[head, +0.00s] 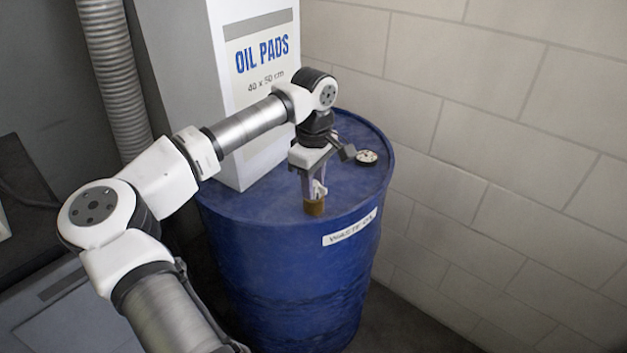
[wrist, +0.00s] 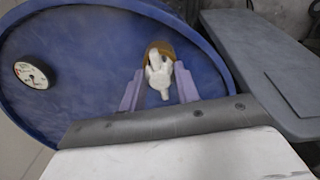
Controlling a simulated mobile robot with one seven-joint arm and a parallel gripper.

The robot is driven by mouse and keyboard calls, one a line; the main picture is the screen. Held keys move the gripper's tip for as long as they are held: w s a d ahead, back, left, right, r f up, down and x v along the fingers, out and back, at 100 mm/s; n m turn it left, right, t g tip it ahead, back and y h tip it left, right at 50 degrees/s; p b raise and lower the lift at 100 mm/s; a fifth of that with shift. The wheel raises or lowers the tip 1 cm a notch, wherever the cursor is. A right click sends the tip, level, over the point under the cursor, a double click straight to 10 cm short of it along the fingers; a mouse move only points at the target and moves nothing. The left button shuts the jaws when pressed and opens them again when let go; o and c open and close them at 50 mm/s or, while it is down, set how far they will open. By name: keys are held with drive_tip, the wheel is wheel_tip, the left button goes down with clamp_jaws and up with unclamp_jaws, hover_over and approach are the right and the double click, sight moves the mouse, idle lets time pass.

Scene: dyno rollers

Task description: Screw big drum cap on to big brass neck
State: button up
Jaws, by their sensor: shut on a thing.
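The big drum cap (wrist: 158,76) is a pale, lobed cap; in the head view it shows as a small light patch between my fingers. My gripper (head: 314,192) points down over the drum top and is shut on the cap, with one finger on each side of it in the wrist view. The big brass neck (head: 314,208) stands on the drum near its front rim, directly below the cap. Brass also shows behind the cap in the wrist view (wrist: 161,46). I cannot tell whether the cap is seated on the neck or just above it.
The blue waste oil drum (head: 255,207) bears a white dial gauge (head: 367,157) to the right of my gripper. A tall white oil pads box (head: 236,130) stands at the drum's back left. A block wall (head: 480,130) is close behind and to the right.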

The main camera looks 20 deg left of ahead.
drive_tip(key=shift+r, duration=0.15)
drive_tip(key=o, duration=1.1)
wheel_tip(320, 180, up, 14)
drive_tip(key=shift+f+b, duration=0.15)
drive_tip(key=shift+b, duration=0.75)
